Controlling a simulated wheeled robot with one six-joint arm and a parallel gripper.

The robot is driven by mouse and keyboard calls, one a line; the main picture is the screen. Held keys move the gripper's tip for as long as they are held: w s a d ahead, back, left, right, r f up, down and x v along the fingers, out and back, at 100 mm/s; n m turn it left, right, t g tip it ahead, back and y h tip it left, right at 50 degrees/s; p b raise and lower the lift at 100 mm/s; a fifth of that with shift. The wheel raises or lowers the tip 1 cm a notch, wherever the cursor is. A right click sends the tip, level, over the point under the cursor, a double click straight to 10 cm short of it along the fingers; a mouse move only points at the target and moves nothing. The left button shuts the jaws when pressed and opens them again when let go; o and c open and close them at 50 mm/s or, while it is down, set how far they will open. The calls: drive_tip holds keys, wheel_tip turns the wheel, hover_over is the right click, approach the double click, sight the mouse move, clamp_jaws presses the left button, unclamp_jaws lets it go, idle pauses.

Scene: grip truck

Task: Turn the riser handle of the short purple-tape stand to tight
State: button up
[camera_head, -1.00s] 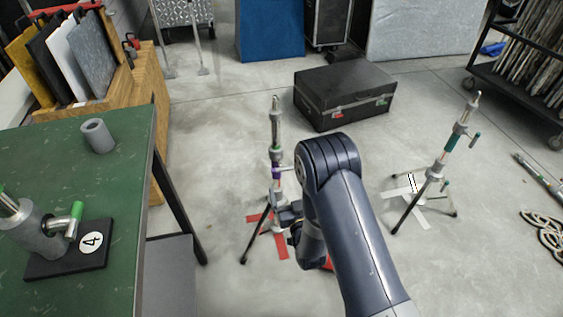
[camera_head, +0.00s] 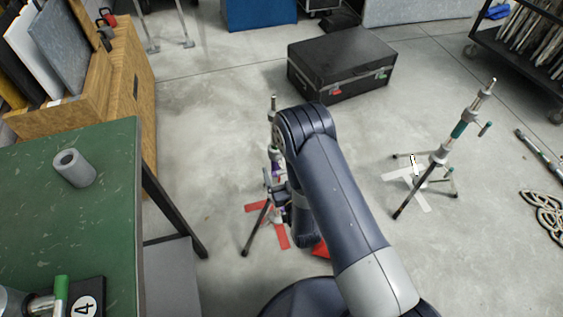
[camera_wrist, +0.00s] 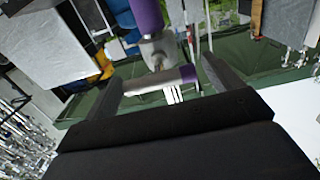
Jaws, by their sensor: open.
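The purple-tape stand (camera_head: 274,118) stands on the floor over red tape, its middle largely hidden by my arm. In the wrist view its purple-taped tube (camera_wrist: 147,14) runs down into a grey collar (camera_wrist: 158,48). The riser handle (camera_wrist: 146,85), a grey bar with a purple end, lies crosswise just below the collar. My gripper (camera_wrist: 160,72) is open, with one finger on each side of the handle; contact with it cannot be told. In the head view my gripper (camera_head: 272,188) is beside the stand, partly hidden.
A second stand with green tape (camera_head: 459,130) stands to the right over white tape. A black case (camera_head: 340,68) lies behind. A green table (camera_head: 110,185) with a grey cylinder (camera_head: 74,168) is at left. Open floor lies between the two stands.

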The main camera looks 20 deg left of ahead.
drive_tip(key=c, duration=1)
drive_tip(key=shift+f+m+b, duration=0.1)
drive_tip(key=shift+m+b, duration=0.3)
drive_tip(key=shift+b, duration=0.2)
drive_tip(key=m+b, duration=0.1)
drive_tip(key=b, duration=0.1)
drive_tip(key=shift+f+m+b, duration=0.1)
drive_tip(key=shift+m+b, duration=0.25)
drive_tip(key=shift+m, duration=0.05)
drive_tip(key=m+b, duration=0.5)
drive_tip(key=b, duration=0.2)
drive_tip(key=shift+w+f+m, duration=0.1)
drive_tip(key=shift+m, duration=0.2)
drive_tip(key=m+b, duration=0.5)
drive_tip(key=b, duration=0.2)
drive_tip(key=shift+d, duration=0.15)
drive_tip(key=m+b, duration=0.3)
